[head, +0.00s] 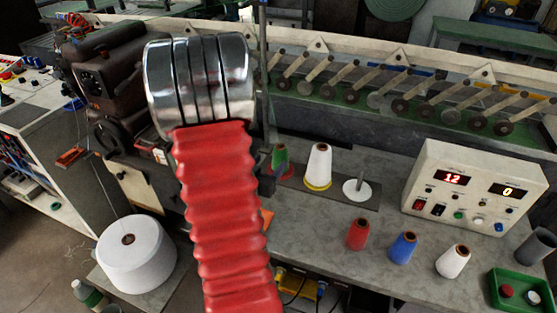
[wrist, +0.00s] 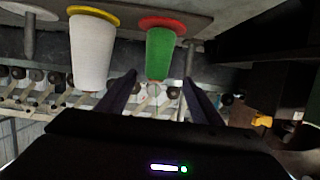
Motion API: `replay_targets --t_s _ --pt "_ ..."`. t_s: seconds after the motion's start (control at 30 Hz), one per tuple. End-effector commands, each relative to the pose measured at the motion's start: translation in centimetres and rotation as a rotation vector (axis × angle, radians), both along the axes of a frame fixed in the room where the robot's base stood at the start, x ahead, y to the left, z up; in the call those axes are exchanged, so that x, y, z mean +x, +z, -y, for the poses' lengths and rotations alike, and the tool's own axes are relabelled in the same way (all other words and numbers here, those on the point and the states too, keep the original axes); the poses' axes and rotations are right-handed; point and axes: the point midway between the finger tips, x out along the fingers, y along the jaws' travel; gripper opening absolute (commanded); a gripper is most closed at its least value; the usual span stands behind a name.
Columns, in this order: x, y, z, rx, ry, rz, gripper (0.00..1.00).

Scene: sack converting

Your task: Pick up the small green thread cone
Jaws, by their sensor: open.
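The small green thread cone (wrist: 160,53) stands on a grey plate (wrist: 118,20), its red base rim at the top of the wrist view, which looks upside down. In the head view the green cone (head: 280,158) is partly hidden behind my arm. My gripper (wrist: 159,77) is open, with one dark finger on each side of the cone's narrow tip in the picture. The fingers appear clear of it; I cannot tell how deep the cone lies between them.
A white cone with a yellow base (head: 318,165) stands close beside the green one, then an empty spindle (head: 357,188). Red (head: 358,234), blue (head: 403,248) and white (head: 453,261) cones stand in front. A control box (head: 475,190) and green tray (head: 517,290) are right.

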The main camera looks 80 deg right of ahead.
Motion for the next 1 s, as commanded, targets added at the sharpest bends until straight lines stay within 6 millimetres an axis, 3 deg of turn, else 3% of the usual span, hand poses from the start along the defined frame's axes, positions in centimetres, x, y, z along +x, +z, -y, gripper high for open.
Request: replay_targets --t_s 0.47,1.0 --pt "-0.4 -0.2 0.7 -0.005 -0.010 -0.003 0.60" --pt "-1.1 -2.3 7.7 -0.005 -0.009 -0.003 0.60"
